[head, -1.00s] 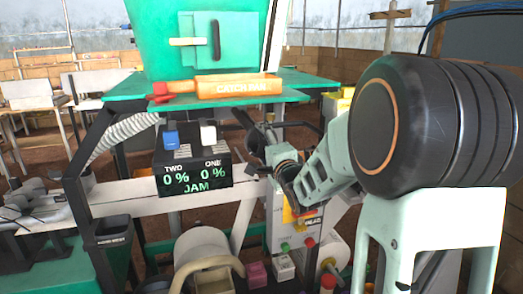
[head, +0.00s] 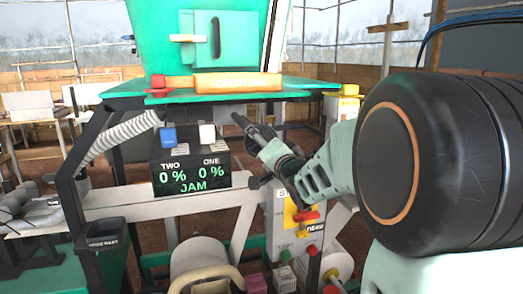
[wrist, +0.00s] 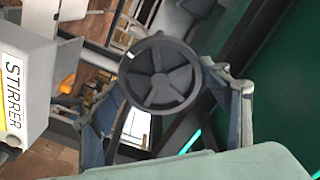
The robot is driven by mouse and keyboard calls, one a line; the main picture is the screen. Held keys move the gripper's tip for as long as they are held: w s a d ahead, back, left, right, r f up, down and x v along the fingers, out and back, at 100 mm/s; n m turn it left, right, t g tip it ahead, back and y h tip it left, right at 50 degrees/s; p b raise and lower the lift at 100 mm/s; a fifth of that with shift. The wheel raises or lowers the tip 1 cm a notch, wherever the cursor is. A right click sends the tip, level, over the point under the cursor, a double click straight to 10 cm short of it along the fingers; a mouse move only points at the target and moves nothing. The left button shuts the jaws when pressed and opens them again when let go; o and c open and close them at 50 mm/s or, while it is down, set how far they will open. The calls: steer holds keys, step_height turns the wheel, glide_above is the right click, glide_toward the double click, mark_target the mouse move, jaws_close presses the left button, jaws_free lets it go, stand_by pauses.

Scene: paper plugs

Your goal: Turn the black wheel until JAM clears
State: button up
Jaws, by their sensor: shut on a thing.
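The black wheel (wrist: 160,75), a dark spoked disc with a small white mark on its rim, shows face-on in the wrist view. My gripper (wrist: 165,72) has one finger on each side of it and is shut on its rim. In the head view my gripper (head: 256,137) is just right of the display and under the green table; the wheel is hard to make out there. The black display box (head: 190,175) reads TWO 0 %, ONE 0 % and JAM in green.
The green table (head: 120,97) with a wooden catch pan (head: 238,84) is above my gripper. A grey stirrer box (wrist: 22,85) is close on the left in the wrist view. A panel with a red handle (head: 306,216) stands below my arm. White frame beams cross behind.

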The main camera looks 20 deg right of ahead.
steer(key=shift+n+b, duration=2.45)
steer(key=shift+n, duration=0.85)
steer(key=o, duration=1.2)
steer(key=shift+c, duration=0.2)
steer(key=shift+s+p, duration=0.35)
steer(key=shift+s, duration=1.65)
